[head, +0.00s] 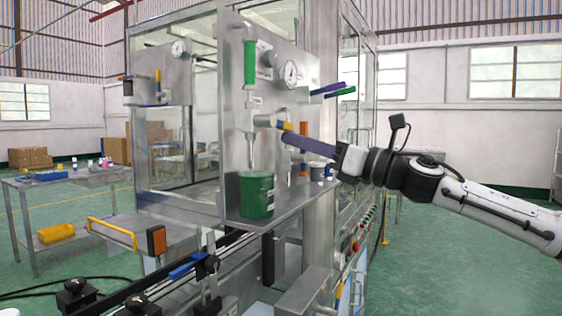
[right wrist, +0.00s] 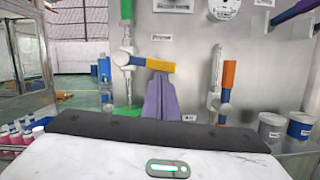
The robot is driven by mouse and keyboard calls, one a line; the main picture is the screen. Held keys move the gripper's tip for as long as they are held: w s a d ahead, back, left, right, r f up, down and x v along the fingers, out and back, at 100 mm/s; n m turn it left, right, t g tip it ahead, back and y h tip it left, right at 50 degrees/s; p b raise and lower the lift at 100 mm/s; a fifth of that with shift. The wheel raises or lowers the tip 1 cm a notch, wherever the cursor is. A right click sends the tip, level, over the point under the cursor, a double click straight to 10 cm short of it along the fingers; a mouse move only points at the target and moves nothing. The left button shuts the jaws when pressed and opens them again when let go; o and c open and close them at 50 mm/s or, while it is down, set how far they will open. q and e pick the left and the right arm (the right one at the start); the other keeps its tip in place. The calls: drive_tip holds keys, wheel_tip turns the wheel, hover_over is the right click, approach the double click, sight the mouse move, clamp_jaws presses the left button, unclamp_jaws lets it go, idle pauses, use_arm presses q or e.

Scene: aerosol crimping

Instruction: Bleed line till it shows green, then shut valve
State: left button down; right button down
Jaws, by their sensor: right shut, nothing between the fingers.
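A steel panel (head: 237,110) carries a green vertical tube (head: 250,62) and a round gauge (head: 291,73). Below the tube is a valve with a yellow lever (right wrist: 155,65), which points sideways to the right in the right wrist view. A spout (head: 252,150) hangs from the valve over a green container (head: 256,195) on the shelf. My right gripper (head: 284,136) has its purple fingers shut and empty. Its fingertips are close to the yellow lever, just below it in the right wrist view (right wrist: 160,78); I cannot tell whether they touch. The left gripper is not in view.
An orange-handled fitting (right wrist: 229,76) stands right of the valve. Grey and blue-labelled cans (right wrist: 300,127) stand at the right, and several small bottles (right wrist: 20,135) at the left. Purple and green levers (head: 330,89) stick out from the panel's right edge.

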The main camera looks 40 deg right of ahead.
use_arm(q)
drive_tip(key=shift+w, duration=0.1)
use_arm(e)
drive_tip(key=shift+d+r+n+y, duration=0.25)
drive_tip(key=shift+r+n+y, duration=0.2)
drive_tip(key=shift+n, duration=0.65)
drive_tip(key=shift+r, duration=0.1)
